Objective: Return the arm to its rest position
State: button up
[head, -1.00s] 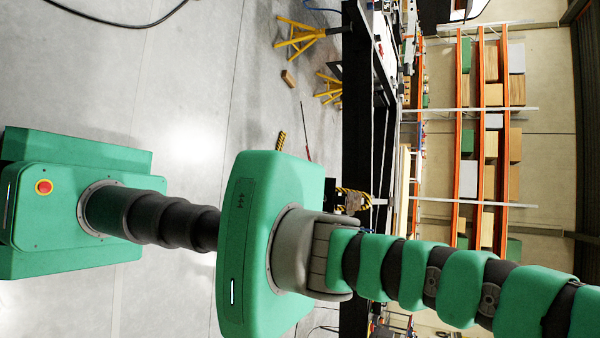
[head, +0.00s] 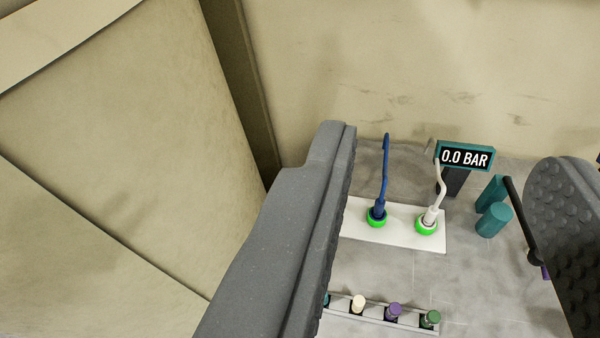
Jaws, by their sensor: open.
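My gripper (head: 450,150) is open. Its grey left jaw (head: 290,235) fills the middle of the head view and its studded right jaw (head: 572,225) stands at the right edge. A wide gap lies between them, and neither jaw is closed on anything. The rest of my arm is out of view now, so its pose does not show.
Between the jaws, farther off, a white plate (head: 395,233) holds a blue and a white connector in green rings. A 0.0 BAR display (head: 465,157), teal cylinders (head: 493,221) and a rail (head: 375,318) of coloured caps show nearby. A beige wall (head: 400,70) stands behind.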

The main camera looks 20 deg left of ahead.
jog(key=shift+s+a+r, duration=0.2)
jog(key=shift+s+r, duration=0.35)
jog(key=shift+r, duration=0.05)
